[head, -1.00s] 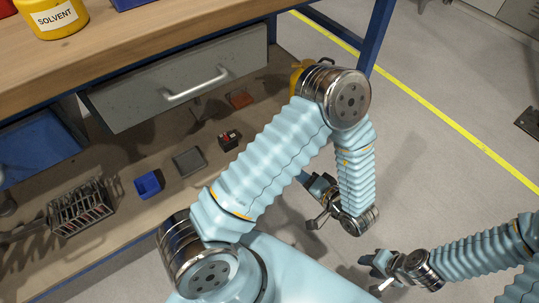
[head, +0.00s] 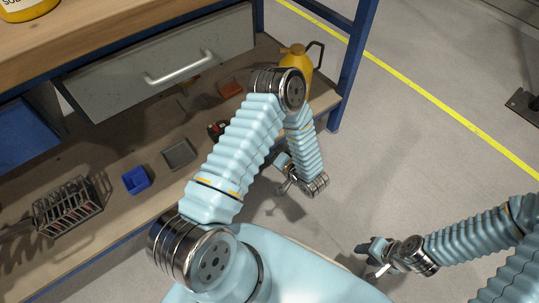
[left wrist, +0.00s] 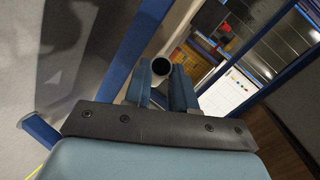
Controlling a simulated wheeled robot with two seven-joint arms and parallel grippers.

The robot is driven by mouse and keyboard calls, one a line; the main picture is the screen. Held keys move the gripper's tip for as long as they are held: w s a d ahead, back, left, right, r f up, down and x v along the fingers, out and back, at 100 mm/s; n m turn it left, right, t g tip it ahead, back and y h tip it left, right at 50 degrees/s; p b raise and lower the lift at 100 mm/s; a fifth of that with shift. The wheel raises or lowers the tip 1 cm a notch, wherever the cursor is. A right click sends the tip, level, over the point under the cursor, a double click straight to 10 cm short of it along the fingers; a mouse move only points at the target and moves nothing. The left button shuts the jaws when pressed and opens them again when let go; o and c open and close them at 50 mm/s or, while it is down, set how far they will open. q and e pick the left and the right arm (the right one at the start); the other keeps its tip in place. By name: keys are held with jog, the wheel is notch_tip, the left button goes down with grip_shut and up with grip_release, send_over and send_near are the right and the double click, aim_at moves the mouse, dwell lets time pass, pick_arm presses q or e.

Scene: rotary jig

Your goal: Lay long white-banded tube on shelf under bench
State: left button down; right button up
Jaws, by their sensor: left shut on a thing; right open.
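My left gripper (head: 284,177) hangs beside the front edge of the lower shelf, below the bench top, partly hidden by my arm. In the left wrist view its blue fingers (left wrist: 161,88) are shut on a tube (left wrist: 161,66), seen nearly end-on as a round dark opening with a pale rim. The tube's length and any white band cannot be made out. The wooden shelf (head: 120,213) under the bench shows at the left of the head view. My right gripper (head: 373,259) is open over the grey floor, apart from the shelf.
On the shelf are a wire rack (head: 66,208), a blue bin (head: 136,180), a grey tray (head: 179,153), an orange block (head: 230,89) and a yellow can (head: 296,62). A grey drawer (head: 160,65) hangs above. A blue bench leg (head: 350,75) stands at the right end.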

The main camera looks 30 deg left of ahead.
pick_arm(q)
jog(key=shift+f, duration=0.2)
jog(key=c, duration=0.9)
grip_release()
